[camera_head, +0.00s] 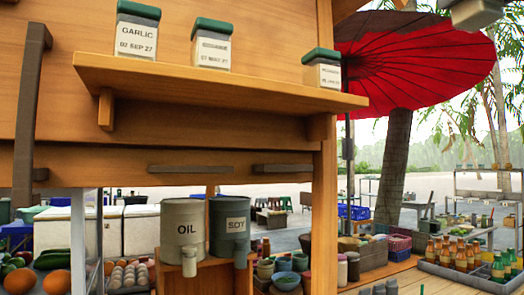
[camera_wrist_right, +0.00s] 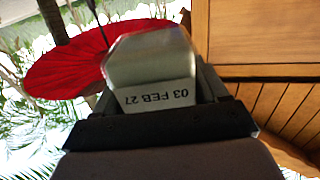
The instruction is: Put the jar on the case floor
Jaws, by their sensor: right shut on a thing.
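My right gripper (camera_wrist_right: 157,98) is shut on a pale grey jar (camera_wrist_right: 150,62) with a white label reading "03 FEB 27", which appears upside down in the right wrist view. A grey part of the gripper or of the held jar (camera_head: 476,12) shows at the top right edge of the head view, cut off by the frame. It is right of the wooden shelf and in front of the red umbrella. I cannot clearly identify the case floor. A clear upright pane (camera_head: 86,240) stands at lower left, beside produce. My left gripper is not in view.
Three green-lidded jars stand on the wooden shelf (camera_head: 220,84): a garlic jar (camera_head: 136,32), a middle jar (camera_head: 211,45) and a right jar (camera_head: 322,70). Below are an oil can (camera_head: 184,230) and a soy can (camera_head: 231,222). A wooden post (camera_head: 324,210) stands right of them.

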